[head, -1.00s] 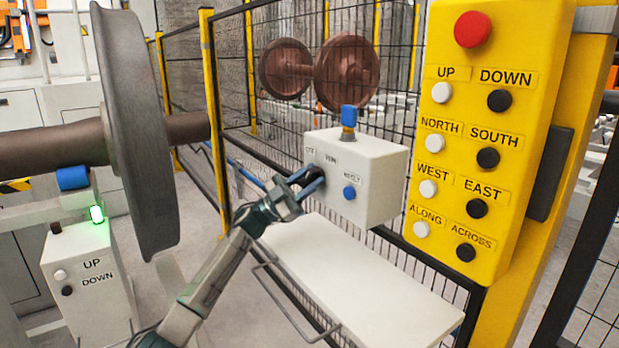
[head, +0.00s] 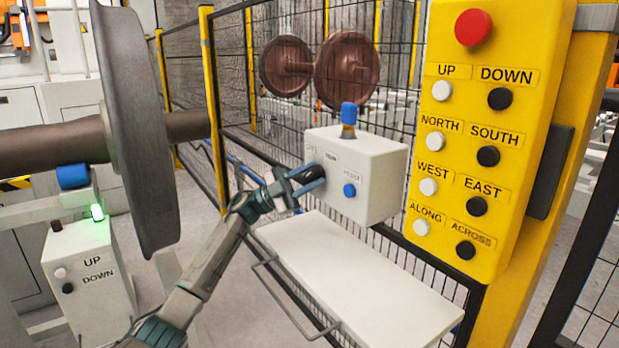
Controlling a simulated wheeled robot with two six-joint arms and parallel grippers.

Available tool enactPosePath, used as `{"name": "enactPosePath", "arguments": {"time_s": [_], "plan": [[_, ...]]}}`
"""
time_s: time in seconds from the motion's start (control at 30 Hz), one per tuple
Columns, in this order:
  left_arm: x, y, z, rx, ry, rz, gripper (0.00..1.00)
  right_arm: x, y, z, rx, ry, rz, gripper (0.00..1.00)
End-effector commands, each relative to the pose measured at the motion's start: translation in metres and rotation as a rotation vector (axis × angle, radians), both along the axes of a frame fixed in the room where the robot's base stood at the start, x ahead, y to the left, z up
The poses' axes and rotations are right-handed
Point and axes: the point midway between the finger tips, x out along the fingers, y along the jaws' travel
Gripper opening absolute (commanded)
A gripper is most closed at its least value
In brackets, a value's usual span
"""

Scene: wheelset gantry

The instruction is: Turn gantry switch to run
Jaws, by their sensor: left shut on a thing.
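The gantry switch is a black rotary knob (head: 315,172) on the front of a white control box (head: 377,175) that is fixed by the mesh fence. Small labels stand above the knob, one seeming to read RUN; which label the knob points to is hidden by the fingers. The box also has a blue button (head: 349,190) and a blue lamp (head: 348,113) on top. My left gripper (head: 311,179) has its blue fingers shut on the knob, coming from the lower left. My right gripper is not in view.
A yellow panel (head: 490,130) with a red button and several direction buttons stands at right. A white shelf (head: 360,275) juts out below the box. A large wheelset (head: 140,130) stands at left beside a white UP/DOWN box (head: 92,285). Mesh fence (head: 232,150) runs behind.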

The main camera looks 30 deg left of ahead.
Motion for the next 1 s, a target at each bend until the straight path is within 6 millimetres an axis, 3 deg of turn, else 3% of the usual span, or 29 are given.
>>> {"name": "enactPosePath", "arguments": {"time_s": [0.1,0.47,1.0], "plan": [[-0.001,-0.001,-0.002,0.003,0.001,-0.003,0.40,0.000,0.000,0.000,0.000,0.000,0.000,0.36],[-0.003,0.005,-0.006,0.003,0.001,-0.001,0.40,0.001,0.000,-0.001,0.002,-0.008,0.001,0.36],[-0.046,0.073,-0.052,0.003,0.003,-0.001,0.40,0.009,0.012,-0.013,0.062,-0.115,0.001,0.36]]}}
